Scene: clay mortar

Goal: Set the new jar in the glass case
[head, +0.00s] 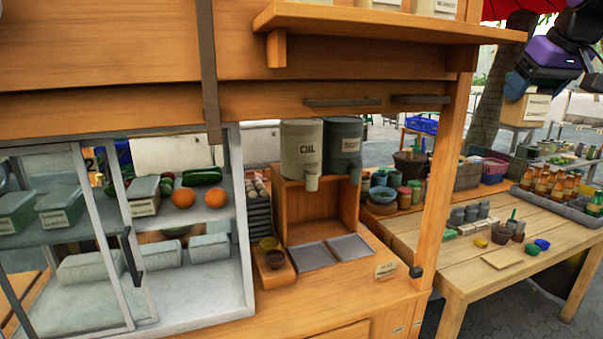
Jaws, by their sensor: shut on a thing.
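The glass case (190,292) stands at the left, with a white frame and two levels. Labelled grey-green jars (60,208) sit on its upper shelf, some behind a glass pane; another labelled jar (144,196) is right of them, beside two oranges (183,197) and green vegetables (202,175). Pale lidded containers (90,266) lie on its floor. The front right part of the case looks open. My gripper (540,82) is at the upper right, far from the case, partly cut off by the frame. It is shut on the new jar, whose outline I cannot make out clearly.
Oil dispensers (302,150) stand on the wooden counter (350,285) right of the case. A wooden post (446,180) and an overhanging shelf (390,26) lie between my gripper and the case. A side table (450,262) holds bottles and bowls. A tan labelled box (513,110) shows below my gripper.

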